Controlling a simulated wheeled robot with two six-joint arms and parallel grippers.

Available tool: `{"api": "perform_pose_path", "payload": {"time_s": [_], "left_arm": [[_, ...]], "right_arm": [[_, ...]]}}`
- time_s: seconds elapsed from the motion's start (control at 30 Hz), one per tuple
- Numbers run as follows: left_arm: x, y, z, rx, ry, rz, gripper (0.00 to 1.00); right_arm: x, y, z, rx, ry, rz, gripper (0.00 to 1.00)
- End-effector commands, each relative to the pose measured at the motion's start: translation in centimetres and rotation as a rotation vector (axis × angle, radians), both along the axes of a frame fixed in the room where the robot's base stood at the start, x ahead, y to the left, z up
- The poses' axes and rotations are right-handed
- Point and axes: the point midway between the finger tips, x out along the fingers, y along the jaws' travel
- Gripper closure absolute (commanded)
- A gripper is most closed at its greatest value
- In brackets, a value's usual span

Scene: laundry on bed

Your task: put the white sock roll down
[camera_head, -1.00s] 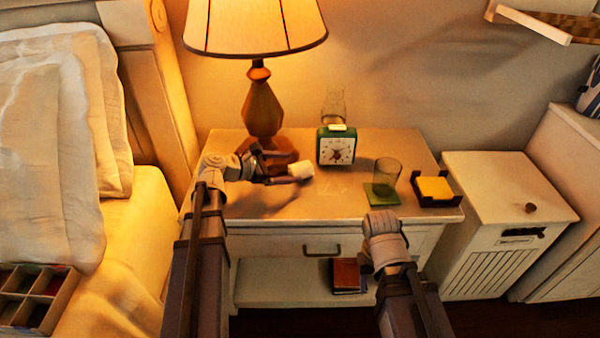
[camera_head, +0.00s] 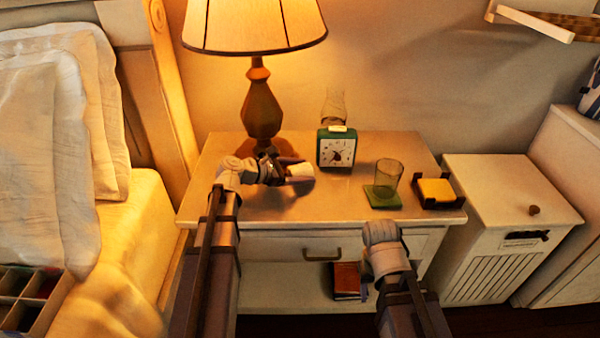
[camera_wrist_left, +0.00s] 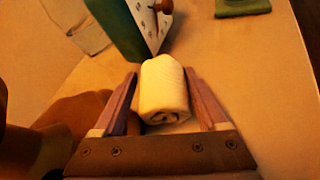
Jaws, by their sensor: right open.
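The white sock roll (camera_head: 300,172) is on the nightstand top, in front of the lamp and left of the clock. My left gripper (camera_head: 293,170) is around it with the fingers spread. In the left wrist view the roll (camera_wrist_left: 164,88) lies between the two fingertips (camera_wrist_left: 160,80), with narrow gaps beside its near end. The roll seems to rest on the wood, though its underside is hidden. My right gripper (camera_head: 367,272) hangs in front of the nightstand's front edge, mostly hidden behind its own wrist, away from the roll.
On the nightstand (camera_head: 240,213) stand a lamp (camera_head: 260,105), a green clock (camera_head: 337,148), a glass (camera_head: 388,175) on a green coaster, and a holder with yellow notes (camera_head: 436,190). The bed (camera_head: 130,250) is at left. The nightstand's front middle is clear.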

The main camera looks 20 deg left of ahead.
Motion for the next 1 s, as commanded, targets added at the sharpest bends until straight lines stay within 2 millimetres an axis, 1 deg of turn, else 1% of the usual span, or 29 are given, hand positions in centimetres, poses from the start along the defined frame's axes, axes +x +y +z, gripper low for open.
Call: {"api": "perform_pose_path", "payload": {"time_s": [0.03,0.07,0.5,0.53,0.77,0.87,1.0], "left_arm": [[0.0,0.0,0.0,0.0,0.0,0.0,0.33],[0.0,0.0,0.0,0.0,0.0,0.0,0.36],[0.0,0.0,0.0,0.0,0.0,0.0,0.85],[0.0,0.0,0.0,0.0,0.0,0.0,0.87],[0.0,0.0,0.3,0.0,0.0,0.0,0.87],[0.0,0.0,0.8,0.0,0.0,0.0,0.87],[0.0,0.0,2.1,0.0,0.0,0.0,0.87]], "right_arm": [[0.0,0.0,0.0,0.0,0.0,0.0,0.5],[0.0,0.0,0.0,0.0,0.0,0.0,0.5],[0.0,0.0,0.0,0.0,0.0,0.0,0.5],[0.0,0.0,0.0,0.0,0.0,0.0,0.5],[0.0,0.0,0.3,0.0,0.0,0.0,0.5],[0.0,0.0,0.8,0.001,0.0,0.0,0.5],[0.0,0.1,2.1,0.003,0.001,-0.001,0.5]]}}
